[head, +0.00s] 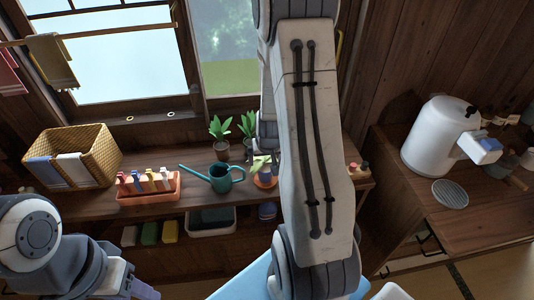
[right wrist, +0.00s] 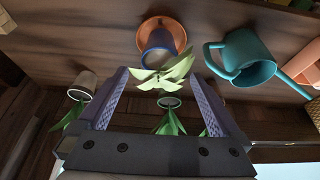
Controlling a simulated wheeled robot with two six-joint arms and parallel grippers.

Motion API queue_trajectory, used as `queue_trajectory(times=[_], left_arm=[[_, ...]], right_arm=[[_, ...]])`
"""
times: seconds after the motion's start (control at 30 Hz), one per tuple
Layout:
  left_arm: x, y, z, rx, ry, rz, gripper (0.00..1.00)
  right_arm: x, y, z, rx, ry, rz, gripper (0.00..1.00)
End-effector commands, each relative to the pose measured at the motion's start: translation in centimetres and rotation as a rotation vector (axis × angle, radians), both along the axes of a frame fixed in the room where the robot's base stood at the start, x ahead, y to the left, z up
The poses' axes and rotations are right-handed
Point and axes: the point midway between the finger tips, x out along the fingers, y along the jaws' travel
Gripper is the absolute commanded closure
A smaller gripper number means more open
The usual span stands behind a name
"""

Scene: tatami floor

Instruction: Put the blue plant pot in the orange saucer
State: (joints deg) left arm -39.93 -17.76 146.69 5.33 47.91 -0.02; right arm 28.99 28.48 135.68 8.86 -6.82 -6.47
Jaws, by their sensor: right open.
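The blue plant pot (right wrist: 155,41) with pale green leaves appears to stand in the orange saucer (right wrist: 176,31) in the right wrist view. The saucer also shows on the wooden shelf in the head view (head: 265,184), the pot just above it and partly hidden by my right arm. My right gripper (right wrist: 157,75) is open and empty, its two fingers apart with the leaves beyond and between them. In the head view it is mostly behind my arm. My left gripper (head: 142,289) is low at the left edge, away from the pot; its jaws do not show clearly.
A teal watering can (head: 220,178) stands left of the saucer. Two other potted plants (head: 221,149) stand behind, near the window. An orange tray of bottles (head: 148,188) and a wicker basket (head: 102,152) are further left. A white kettle-like vessel (head: 436,135) is on the right counter.

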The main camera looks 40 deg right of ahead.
Motion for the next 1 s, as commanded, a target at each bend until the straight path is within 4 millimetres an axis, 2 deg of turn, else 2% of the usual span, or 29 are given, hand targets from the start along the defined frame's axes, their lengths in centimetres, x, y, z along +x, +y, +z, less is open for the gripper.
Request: queue_trajectory(times=[0.07, 0.2, 0.33, 0.53, 0.63, 0.67, 0.77, 0.83, 0.93, 1.0], left_arm=[[0.0, 0.0, 0.8, 0.000, 0.000, 0.000, 0.50], [0.0, 0.0, 1.9, 0.000, 0.000, 0.000, 0.50], [0.0, 0.0, 2.3, 0.000, 0.000, 0.000, 0.50], [0.0, 0.0, 2.4, 0.000, 0.000, 0.000, 0.50], [0.0, 0.0, 2.3, 0.000, 0.000, 0.000, 0.50], [0.0, 0.0, 2.3, 0.000, 0.000, 0.000, 0.50], [0.0, 0.0, 2.3, 0.000, 0.000, 0.000, 0.50], [0.0, 0.0, 2.3, 0.000, 0.000, 0.000, 0.50], [0.0, 0.0, 2.3, 0.000, 0.000, 0.000, 0.50], [0.0, 0.0, 2.3, 0.000, 0.000, 0.000, 0.50]], right_arm=[[-0.5, 0.3, 2.1, -0.001, -0.003, 0.000, 0.00], [-1.3, 0.8, 4.1, 0.001, 0.000, 0.000, 0.00], [-1.7, 1.1, 4.9, 0.000, 0.001, 0.001, 0.00], [-1.8, 1.2, 5.0, 0.002, 0.001, 0.003, 0.00], [-1.3, 2.8, 5.6, 0.011, 0.003, 0.043, 0.00], [-1.0, 3.8, 5.9, 0.017, 0.005, 0.070, 0.00], [-0.3, 9.2, 7.6, 0.050, 0.022, 0.208, 0.00], [-0.7, 14.3, 9.1, 0.079, 0.049, 0.342, 0.00], [-3.1, 21.5, 11.5, 0.111, 0.104, 0.549, 0.00], [-5.8, 25.7, 12.9, 0.120, 0.151, 0.691, 0.00]])
